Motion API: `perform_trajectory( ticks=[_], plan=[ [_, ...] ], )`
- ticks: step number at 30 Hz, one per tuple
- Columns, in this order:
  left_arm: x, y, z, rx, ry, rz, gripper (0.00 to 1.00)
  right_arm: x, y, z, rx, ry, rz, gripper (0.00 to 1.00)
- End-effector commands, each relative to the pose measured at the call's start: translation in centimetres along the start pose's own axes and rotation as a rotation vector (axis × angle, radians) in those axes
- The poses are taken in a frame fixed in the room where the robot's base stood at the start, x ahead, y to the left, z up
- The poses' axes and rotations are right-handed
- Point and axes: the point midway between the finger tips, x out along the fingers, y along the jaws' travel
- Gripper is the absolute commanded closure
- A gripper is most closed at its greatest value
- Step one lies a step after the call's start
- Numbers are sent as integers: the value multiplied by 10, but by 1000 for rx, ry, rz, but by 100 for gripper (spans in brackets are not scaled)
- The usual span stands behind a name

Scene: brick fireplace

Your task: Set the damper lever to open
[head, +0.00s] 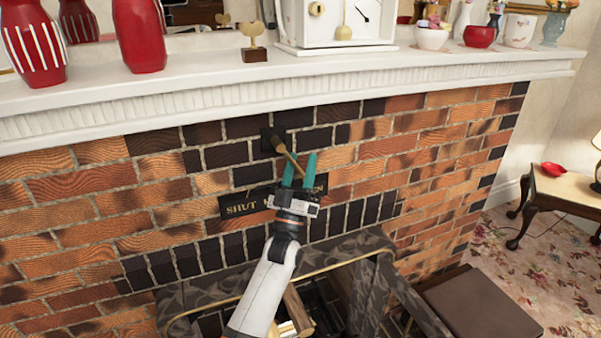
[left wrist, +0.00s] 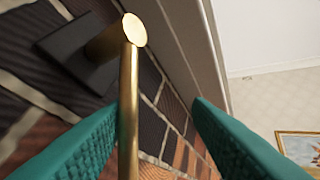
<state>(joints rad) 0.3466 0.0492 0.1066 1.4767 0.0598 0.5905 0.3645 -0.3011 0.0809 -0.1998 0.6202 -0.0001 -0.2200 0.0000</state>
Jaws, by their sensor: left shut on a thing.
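The damper lever is a brass rod (head: 291,160) on a round hub over a dark square plate (head: 267,141) on the brick front. The rod slants down and to the right from the hub. A dark sign (head: 233,206) below it reads SHUT at its left; its right-end word is partly hidden by my gripper. My left gripper (head: 299,166), with teal fingers, is shut on the rod near its lower end. In the left wrist view the brass rod (left wrist: 128,115) runs between the fingers (left wrist: 156,105), closer to the left one. My right gripper is not in view.
A white mantel shelf (head: 200,85) juts out above the lever, with red vases (head: 138,35), a clock (head: 340,25) and cups on it. The dark patterned fireplace surround (head: 330,250) lies below. A small wooden table (head: 565,192) stands at right.

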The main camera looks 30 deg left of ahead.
Motion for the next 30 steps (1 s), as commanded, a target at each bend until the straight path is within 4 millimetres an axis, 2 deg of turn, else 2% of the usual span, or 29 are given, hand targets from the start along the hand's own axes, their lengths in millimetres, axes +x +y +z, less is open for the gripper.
perform_trajectory(
  ticks=[1,20,25,30],
  plan=[
    [1,-7,2,0,-9,-14,67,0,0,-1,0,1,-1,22],
    [-1,-6,1,0,-6,-13,67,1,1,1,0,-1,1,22],
    [-22,-8,0,-1,-2,-11,67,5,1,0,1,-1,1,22],
    [-61,-12,1,-1,1,-6,67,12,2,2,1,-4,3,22]
  ],
)
